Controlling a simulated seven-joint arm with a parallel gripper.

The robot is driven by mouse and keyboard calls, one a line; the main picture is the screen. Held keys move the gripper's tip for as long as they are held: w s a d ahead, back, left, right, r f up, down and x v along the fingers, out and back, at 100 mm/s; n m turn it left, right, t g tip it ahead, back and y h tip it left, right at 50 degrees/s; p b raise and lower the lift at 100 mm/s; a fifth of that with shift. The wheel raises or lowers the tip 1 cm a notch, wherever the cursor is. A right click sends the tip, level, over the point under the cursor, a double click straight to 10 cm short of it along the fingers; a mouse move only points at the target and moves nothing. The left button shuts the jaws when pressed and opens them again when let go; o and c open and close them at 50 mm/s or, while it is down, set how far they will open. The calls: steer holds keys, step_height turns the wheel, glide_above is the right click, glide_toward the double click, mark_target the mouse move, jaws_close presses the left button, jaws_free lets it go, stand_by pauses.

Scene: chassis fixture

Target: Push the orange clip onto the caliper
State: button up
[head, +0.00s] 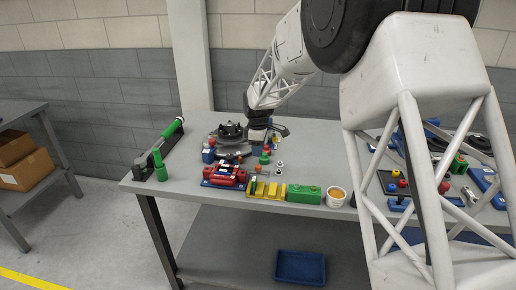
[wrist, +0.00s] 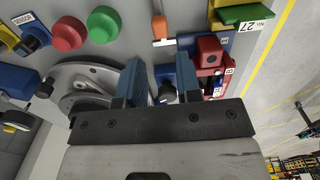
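My gripper (wrist: 160,68) has its two blue-grey fingers spread apart, with no object clearly held between them. In the head view my gripper (head: 257,136) is low over the bench, beside the round metal hub (head: 229,149). The hub also shows left of the fingers in the wrist view (wrist: 78,84). A red caliper-like part (head: 226,174) sits on a blue base in front of the hub; it shows right of the fingers in the wrist view (wrist: 209,54). A small orange piece (wrist: 161,43) lies just beyond the fingertips; I cannot tell whether it is the clip.
A yellow rack (head: 263,191), a green box (head: 304,194) and a cup (head: 336,197) line the front edge. Red (wrist: 69,33) and green (wrist: 104,23) round knobs stand near the hub. A green-handled tool (head: 171,129) lies at the left. A blue bin (head: 300,267) is below.

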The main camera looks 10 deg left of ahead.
mark_target(258, 166)
steer(key=shift+f, duration=3.8)
steer(key=shift+c, duration=0.5)
jaws_close()
steer(key=shift+r, duration=0.5)
steer(key=shift+r, duration=0.35)
steer(key=shift+r, duration=0.25)
steer(key=shift+r, duration=1.4)
